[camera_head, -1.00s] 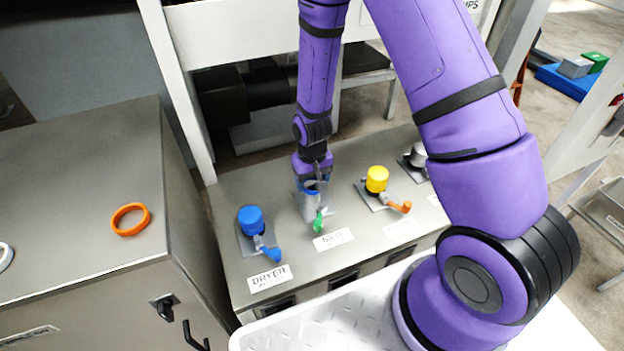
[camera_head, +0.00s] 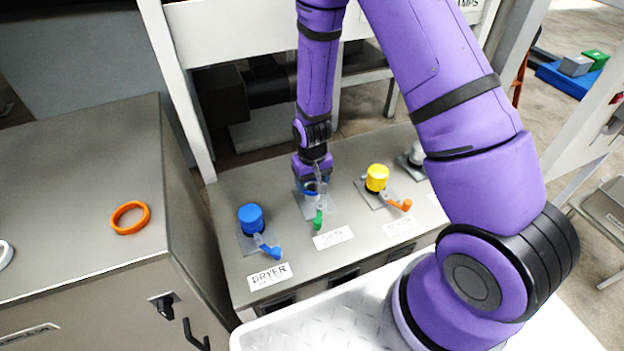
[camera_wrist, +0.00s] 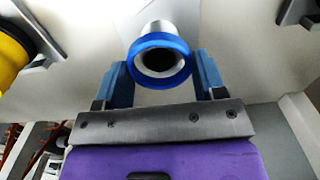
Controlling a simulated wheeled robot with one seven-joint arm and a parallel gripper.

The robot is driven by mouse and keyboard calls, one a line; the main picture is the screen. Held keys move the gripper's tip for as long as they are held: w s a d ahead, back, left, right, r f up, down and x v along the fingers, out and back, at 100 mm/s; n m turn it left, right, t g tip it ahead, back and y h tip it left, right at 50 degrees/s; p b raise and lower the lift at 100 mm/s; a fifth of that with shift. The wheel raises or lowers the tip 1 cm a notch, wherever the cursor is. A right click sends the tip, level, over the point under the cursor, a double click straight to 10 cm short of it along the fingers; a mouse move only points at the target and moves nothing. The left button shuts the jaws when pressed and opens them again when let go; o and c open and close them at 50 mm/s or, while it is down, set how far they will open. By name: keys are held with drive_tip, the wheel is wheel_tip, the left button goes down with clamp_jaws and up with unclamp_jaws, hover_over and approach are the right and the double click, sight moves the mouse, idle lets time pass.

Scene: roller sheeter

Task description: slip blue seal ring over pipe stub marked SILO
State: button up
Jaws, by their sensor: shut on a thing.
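The blue seal ring (camera_wrist: 142,46) is between the two blue fingers of my gripper (camera_wrist: 162,82) in the wrist view. It sits at the open end of a pale metal pipe stub (camera_wrist: 158,26), whose dark mouth shows through it. I cannot tell whether the ring is around the stub's end or just in front of it. In the head view my gripper (camera_head: 313,186) points down over the stub with the green lever (camera_head: 318,218), behind the label (camera_head: 333,238) that reads SILO, now blurred. My gripper mostly hides this stub there.
A blue-capped stub (camera_head: 251,217) marked DRYER stands left, and a yellow-capped stub (camera_head: 377,177) right, each with a lever. Another grey stub (camera_head: 416,155) stands farther right. An orange ring (camera_head: 130,218) lies on the left cabinet (camera_head: 70,165).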

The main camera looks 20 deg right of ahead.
drive_tip(key=shift+f, duration=0.45)
idle(0.4)
drive_tip(key=o, duration=1)
wheel_tip(320, 180, up, 11)
drive_tip(key=shift+f, duration=0.1)
idle(0.5)
